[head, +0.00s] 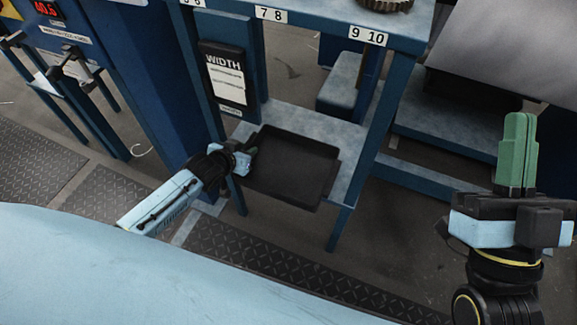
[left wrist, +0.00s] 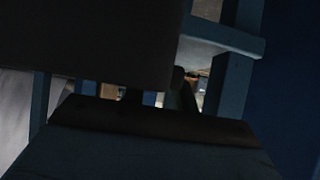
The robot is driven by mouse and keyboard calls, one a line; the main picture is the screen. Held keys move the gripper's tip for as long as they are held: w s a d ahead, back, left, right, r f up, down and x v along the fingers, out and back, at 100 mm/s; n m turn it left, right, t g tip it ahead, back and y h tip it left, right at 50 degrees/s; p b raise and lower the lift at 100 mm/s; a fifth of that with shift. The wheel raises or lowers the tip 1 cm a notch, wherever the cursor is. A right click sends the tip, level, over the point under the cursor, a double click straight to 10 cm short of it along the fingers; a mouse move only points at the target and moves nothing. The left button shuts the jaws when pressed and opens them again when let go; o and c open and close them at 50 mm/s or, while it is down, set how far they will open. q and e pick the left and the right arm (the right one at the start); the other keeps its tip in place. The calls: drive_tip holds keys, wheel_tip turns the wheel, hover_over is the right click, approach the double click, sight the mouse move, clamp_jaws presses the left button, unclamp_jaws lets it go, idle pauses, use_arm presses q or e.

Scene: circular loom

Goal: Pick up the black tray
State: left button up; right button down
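The black tray (head: 292,168) lies on the lower blue-grey shelf of a blue stand in the head view, and its near edge reaches past the shelf's front. It looks empty. My left gripper (head: 248,157) is at the tray's left side, with its fingertips at the rim. The fingers are small and dark there, so I cannot tell whether they grip the rim. The left wrist view is dark, with a finger (left wrist: 180,92) partly hidden behind dark surfaces. My right gripper (head: 517,150) is at the right, away from the tray, its green fingers together and pointing up, with nothing between them.
The stand's upper shelf (head: 330,22), with number labels, lies above and behind the tray. A blue leg (head: 372,125) stands right of it. A WIDTH sign (head: 226,75) hangs behind it. The floor (head: 405,240) between the stand and my right gripper is clear.

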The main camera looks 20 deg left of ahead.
use_arm(q)
clamp_jaws()
drive_tip(key=shift+r, duration=0.1)
